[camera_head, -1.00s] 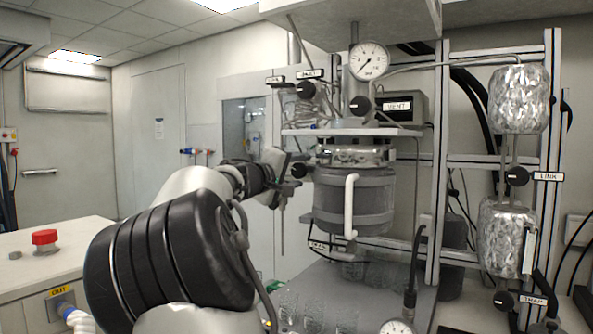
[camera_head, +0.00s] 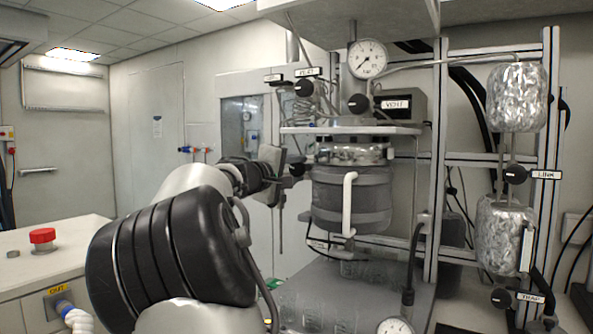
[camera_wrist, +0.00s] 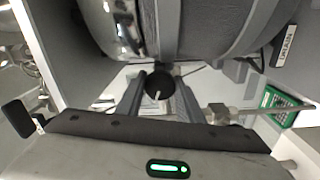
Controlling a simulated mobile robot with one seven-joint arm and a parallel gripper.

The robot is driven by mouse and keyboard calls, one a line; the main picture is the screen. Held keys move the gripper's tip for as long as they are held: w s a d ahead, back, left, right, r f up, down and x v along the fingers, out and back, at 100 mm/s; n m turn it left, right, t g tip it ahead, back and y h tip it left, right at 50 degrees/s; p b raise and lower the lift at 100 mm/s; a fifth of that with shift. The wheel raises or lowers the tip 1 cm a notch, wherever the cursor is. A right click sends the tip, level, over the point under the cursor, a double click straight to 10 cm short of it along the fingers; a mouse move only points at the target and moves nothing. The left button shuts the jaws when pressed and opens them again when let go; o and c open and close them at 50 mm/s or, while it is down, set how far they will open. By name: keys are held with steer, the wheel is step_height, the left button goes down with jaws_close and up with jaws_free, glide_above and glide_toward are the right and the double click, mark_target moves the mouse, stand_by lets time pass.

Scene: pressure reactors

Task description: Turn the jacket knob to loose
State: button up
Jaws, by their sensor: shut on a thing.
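The jacket knob (camera_wrist: 160,84) is black and round with a pale pointer line. In the wrist view it sits between the two fingers of my gripper (camera_wrist: 159,99), which is shut on it. In the head view, my gripper (camera_head: 287,169) reaches the left side of the reactor, and the small dark knob (camera_head: 297,169) shows at its tip. The grey jacket (camera_head: 352,199) wraps the reactor vessel below its metal collar. No label for this knob is readable.
A white handle (camera_head: 349,203) stands on the jacket's front. The VENT knob (camera_head: 358,103) and a pressure gauge (camera_head: 367,58) are above. A DRAIN label (camera_wrist: 285,46) is at the right in the wrist view. Glassware (camera_head: 315,308) stands below. The LINK knob (camera_head: 515,174) is far right.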

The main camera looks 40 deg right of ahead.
steer(key=shift+n+p, duration=0.35)
steer(key=shift+n, duration=1.65)
steer(key=o, duration=1.1)
steer(key=shift+c, duration=0.2)
steer(key=b+v, duration=0.1)
steer(key=v, duration=1.6)
steer(key=shift+a, duration=0.2)
steer(key=shift+s, duration=0.15)
